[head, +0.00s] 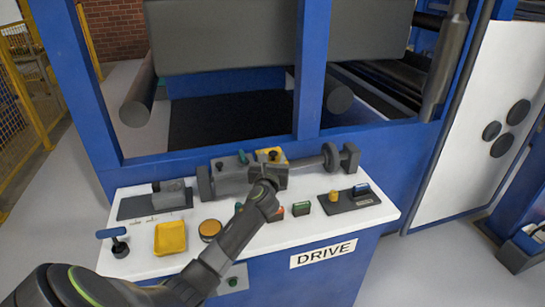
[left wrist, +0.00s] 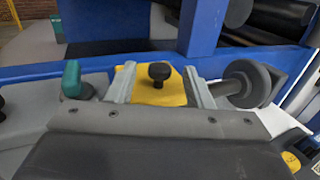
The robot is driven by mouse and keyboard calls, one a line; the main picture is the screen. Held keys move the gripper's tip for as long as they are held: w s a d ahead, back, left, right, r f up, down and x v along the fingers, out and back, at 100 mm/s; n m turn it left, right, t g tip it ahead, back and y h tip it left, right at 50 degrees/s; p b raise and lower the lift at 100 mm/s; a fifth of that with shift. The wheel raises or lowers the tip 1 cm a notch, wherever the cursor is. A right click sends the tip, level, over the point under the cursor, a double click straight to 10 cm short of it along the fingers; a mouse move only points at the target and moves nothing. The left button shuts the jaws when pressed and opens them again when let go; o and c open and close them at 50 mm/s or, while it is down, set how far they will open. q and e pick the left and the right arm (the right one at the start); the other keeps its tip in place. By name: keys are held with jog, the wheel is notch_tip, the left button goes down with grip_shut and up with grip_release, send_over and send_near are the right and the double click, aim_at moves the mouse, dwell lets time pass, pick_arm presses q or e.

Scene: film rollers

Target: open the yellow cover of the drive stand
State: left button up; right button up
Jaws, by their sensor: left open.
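The drive stand is a blue cabinet with a white top (head: 225,215) and a DRIVE label. On its grey shaft unit (head: 232,180) sits the yellow cover (head: 269,153) with a black knob (head: 274,155). In the left wrist view, the yellow cover (left wrist: 172,92) and its upright black knob (left wrist: 159,75) show between the two fingers. The cover looks closed. My left gripper (left wrist: 160,84) is open, one finger on each side of the knob, with gaps to it. In the head view my left arm hides part of the unit. My right gripper is not in view.
A yellow square dish (head: 170,238), an orange round button (head: 210,230) and a blue-handled lever (head: 116,240) are on the top at the left. A small block with a blue part (head: 350,199) is at the right. Blue machine posts (head: 311,70) rise behind.

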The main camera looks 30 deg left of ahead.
pick_arm(q)
jog(key=shift+x, duration=0.9)
grip_shut()
